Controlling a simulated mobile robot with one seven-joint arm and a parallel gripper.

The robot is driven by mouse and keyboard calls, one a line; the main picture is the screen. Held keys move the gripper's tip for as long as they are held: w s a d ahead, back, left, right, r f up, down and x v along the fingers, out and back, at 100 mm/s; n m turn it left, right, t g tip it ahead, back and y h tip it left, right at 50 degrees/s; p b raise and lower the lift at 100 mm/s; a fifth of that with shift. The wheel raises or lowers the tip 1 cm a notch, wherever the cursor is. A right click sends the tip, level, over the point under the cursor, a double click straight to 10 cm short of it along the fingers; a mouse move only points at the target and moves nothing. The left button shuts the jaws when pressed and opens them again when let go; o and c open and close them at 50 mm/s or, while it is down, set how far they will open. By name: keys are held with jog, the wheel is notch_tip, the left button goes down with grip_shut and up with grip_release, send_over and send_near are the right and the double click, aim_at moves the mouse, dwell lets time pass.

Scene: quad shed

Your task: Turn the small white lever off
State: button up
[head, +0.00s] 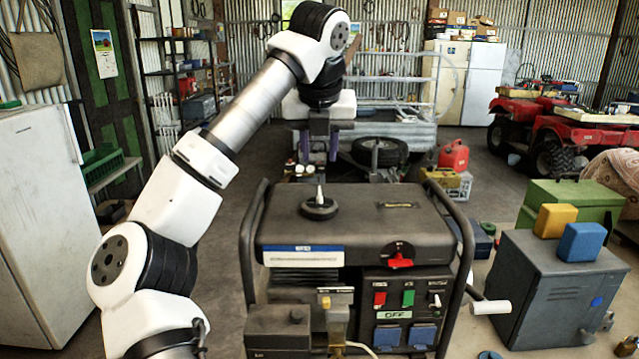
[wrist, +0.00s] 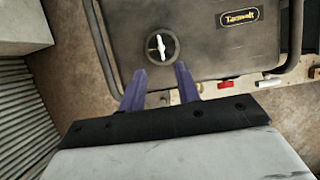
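A dark generator (head: 360,225) with a tubular frame stands in front of me. A small white lever (head: 319,193) stands up on the round black cap (head: 320,209) on its top; it also shows in the wrist view (wrist: 157,44). Another small white lever (head: 436,300) sits on the front panel at the right. My gripper (head: 318,160) hangs above and behind the cap in the head view. In the wrist view my gripper (wrist: 160,75) has its two purple fingers apart, with nothing held. The cap lies beyond the fingertips.
A white-gripped crank (head: 491,307) sticks out right, near a grey cabinet (head: 560,290). A white fridge (head: 35,220) stands left.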

aim_at(320, 191)
jog(key=p+x, duration=0.2)
jog(key=x, duration=0.8)
jog(key=shift+w, duration=0.1)
grip_shut()
